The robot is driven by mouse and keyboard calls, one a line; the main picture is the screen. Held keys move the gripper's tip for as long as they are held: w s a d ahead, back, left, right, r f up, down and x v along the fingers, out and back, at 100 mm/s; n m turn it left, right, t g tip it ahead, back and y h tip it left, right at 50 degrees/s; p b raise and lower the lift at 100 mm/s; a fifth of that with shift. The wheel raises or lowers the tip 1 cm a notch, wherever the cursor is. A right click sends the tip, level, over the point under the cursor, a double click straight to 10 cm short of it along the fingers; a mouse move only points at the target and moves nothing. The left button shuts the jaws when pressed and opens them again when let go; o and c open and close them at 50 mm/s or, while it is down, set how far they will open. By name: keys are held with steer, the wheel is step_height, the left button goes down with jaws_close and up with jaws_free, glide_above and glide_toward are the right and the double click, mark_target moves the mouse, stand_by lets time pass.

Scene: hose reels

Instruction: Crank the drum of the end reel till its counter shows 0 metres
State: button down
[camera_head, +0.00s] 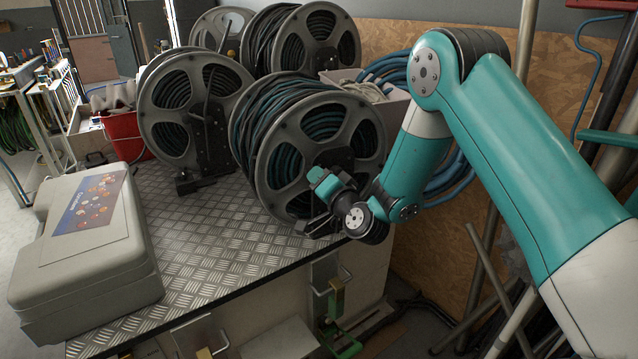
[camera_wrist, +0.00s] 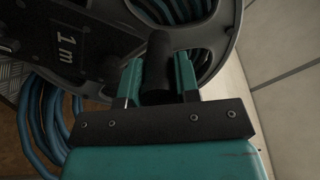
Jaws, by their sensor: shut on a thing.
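The end reel (camera_head: 270,165), with grey spoked flanges and dark teal hose wound on it, stands at the right front of the metal bench. Its counter (camera_wrist: 68,48) reads "1 m" in the wrist view, turned on its side. My gripper (camera_head: 318,190) is in front of the reel's near flange. In the wrist view my gripper (camera_wrist: 157,82) has its teal jaws on both sides of the black crank handle (camera_wrist: 158,60) and is shut on it. The rest of the crank is largely hidden by my gripper and wrist.
Several other reels, such as the left one (camera_head: 165,100), stand behind and left. A grey case (camera_head: 85,245) lies at the bench's left front. The chequered bench top (camera_head: 215,230) is clear between them. Blue hose coils (camera_head: 450,175) hang right of the reel.

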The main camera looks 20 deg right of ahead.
steer(key=shift+d+r+m, duration=0.15)
steer(key=shift+r+m, duration=0.15)
steer(key=shift+m, duration=0.1)
steer(key=c, duration=0.8)
jaws_free()
steer(key=shift+c, duration=0.2)
steer(key=shift+s+f, duration=0.1)
